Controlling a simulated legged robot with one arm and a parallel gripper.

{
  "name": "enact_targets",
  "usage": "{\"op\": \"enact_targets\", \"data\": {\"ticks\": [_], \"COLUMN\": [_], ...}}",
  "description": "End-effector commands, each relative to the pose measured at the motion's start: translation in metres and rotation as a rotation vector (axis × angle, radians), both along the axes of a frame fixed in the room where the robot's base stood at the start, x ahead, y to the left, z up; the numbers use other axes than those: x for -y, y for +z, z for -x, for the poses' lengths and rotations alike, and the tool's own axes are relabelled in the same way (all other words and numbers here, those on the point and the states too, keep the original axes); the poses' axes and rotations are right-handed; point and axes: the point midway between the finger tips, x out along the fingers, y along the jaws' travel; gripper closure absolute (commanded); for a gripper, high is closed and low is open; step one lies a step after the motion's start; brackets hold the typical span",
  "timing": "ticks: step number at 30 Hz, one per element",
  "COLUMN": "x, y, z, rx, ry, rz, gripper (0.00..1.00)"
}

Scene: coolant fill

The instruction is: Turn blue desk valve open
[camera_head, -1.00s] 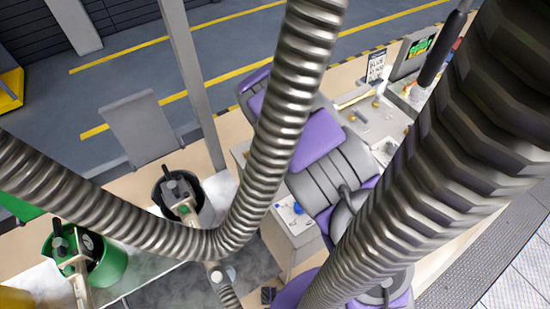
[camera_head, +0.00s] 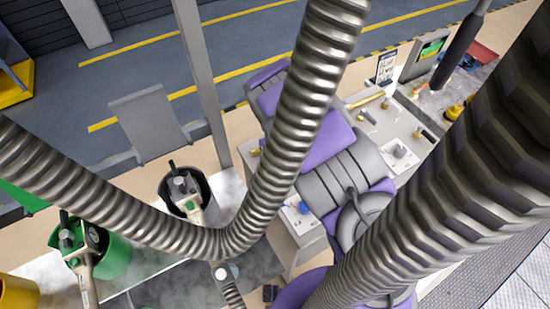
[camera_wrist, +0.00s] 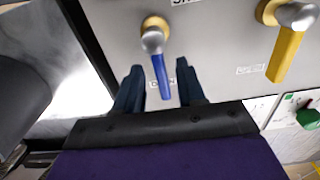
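The blue desk valve handle (camera_wrist: 161,76) shows in the wrist view. It hangs down from a silver hub on a brass fitting on a grey panel (camera_wrist: 215,55), its tip pointing toward my gripper. My gripper (camera_wrist: 160,84) is open, with one dark finger on each side of the handle's lower end. I see no clear contact between fingers and handle. In the head view my purple and grey arm reaches over the desk area. I cannot make out the gripper or this handle there.
A yellow-handled valve (camera_wrist: 286,50) is right of the blue one in the wrist view, with a green knob (camera_wrist: 308,118) farther right. In the head view, large ribbed hoses (camera_head: 300,110) block much of the scene. A green bucket (camera_head: 112,255) and a black bucket (camera_head: 204,195) stand at left.

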Motion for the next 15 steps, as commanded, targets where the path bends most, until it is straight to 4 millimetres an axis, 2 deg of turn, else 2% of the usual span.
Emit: {"op": "enact_targets", "data": {"ticks": [5, 15], "x": [-0.001, -0.004], "y": [0.029, 0.106], "z": [-0.001, -0.003], "rx": [0.004, 0.007], "ry": [-0.001, 0.000], "rz": [0.001, 0.002], "gripper": [0.61, 0.61]}}
